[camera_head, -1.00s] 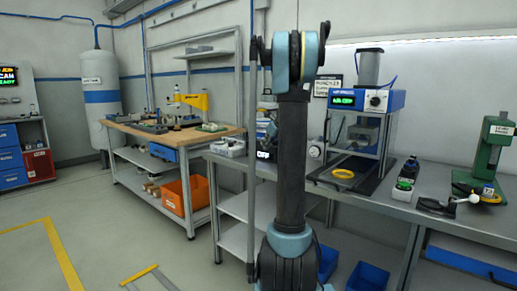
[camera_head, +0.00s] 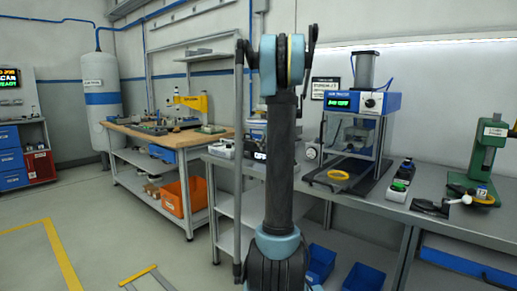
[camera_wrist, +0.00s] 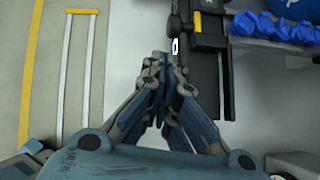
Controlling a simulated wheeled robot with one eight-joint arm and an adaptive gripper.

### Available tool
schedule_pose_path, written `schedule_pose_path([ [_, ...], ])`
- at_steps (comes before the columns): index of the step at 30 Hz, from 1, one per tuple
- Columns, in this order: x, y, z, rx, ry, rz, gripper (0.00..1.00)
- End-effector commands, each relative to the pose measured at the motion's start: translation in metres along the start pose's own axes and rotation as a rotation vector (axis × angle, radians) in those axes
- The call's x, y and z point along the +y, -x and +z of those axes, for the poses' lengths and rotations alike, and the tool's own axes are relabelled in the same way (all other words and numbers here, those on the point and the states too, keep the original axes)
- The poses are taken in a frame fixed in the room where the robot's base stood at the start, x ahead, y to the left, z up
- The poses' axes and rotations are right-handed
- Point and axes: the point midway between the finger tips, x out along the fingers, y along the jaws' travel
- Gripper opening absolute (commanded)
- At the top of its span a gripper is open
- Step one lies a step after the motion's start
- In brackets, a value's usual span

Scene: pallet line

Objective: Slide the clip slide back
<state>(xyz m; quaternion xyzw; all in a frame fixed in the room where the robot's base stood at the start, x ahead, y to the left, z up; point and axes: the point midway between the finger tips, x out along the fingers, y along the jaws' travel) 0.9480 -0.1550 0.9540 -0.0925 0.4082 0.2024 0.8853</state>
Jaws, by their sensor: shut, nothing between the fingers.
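I cannot make out the clip slide for sure in either view. In the wrist view my gripper (camera_wrist: 157,60) is shut and empty, its fingertips together. Just right of the fingertips is a dark rail-like assembly (camera_wrist: 210,60) with a small white ring (camera_wrist: 175,46) on its left side. I cannot tell whether this assembly is part of me. The fingertips look close to its left edge; contact cannot be told. In the head view my arm stands upright in the middle and the gripper is hidden.
A wooden-topped workbench (camera_head: 165,138) stands left, with an orange bin (camera_head: 182,197) below. Blue lumpy items (camera_wrist: 275,28) lie right in the wrist view.

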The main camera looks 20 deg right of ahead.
Motion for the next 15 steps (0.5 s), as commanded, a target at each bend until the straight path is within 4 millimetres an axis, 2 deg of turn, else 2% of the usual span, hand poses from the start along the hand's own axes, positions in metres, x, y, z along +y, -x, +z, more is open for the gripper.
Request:
schedule_pose_path([
  [1, -0.002, 0.007, -0.006, 0.0, -0.002, -0.002, 0.0],
  [9, 0.0, 0.061, -0.003, 0.001, 0.0, -0.001, 0.0],
  [15, 0.002, 0.089, -0.002, 0.0, 0.002, 0.0, 0.0],
])
